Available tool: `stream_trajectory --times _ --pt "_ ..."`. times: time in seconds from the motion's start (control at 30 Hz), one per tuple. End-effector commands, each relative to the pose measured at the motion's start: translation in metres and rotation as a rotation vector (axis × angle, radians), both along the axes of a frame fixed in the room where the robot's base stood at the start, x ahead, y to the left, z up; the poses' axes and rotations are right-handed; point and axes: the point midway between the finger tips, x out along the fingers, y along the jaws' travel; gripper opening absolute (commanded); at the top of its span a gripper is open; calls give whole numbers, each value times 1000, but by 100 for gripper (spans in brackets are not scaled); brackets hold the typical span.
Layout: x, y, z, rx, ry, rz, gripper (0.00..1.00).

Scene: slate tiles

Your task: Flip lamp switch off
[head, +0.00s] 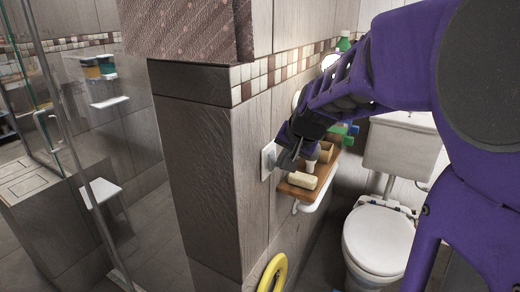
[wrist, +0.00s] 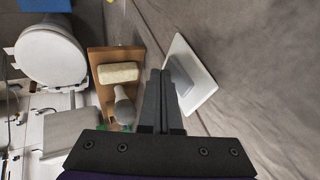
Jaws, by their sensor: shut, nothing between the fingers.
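The lamp switch (head: 266,161) is a white square plate on the tiled wall, just left of my gripper in the head view. In the wrist view the switch plate (wrist: 199,88) lies to the right of my fingers, with a grey rocker (wrist: 180,76) at its left part. My gripper (head: 284,163) is shut and empty, its dark fingers pointing at the wall. In the wrist view the gripper (wrist: 160,75) has its fingertips close beside the rocker. I cannot tell whether they touch it. Part of the plate is hidden behind the fingers.
A wooden shelf (head: 324,172) with a beige block (head: 302,181) and bottles is on the wall right beside the switch. A toilet (head: 378,240) stands at the right. A yellow ring (head: 273,272) is low on the wall. A glass shower screen (head: 65,140) is at the left.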

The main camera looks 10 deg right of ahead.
Motion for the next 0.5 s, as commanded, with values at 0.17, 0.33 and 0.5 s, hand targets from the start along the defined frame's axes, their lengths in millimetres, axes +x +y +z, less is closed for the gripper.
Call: stream_trajectory --times 0.17,0.33,0.5 --pt "4 5 -6 0 1 0 0" --pt "3 5 -4 0 1 0 0" --pt "4 5 0 1 -1 0 0"
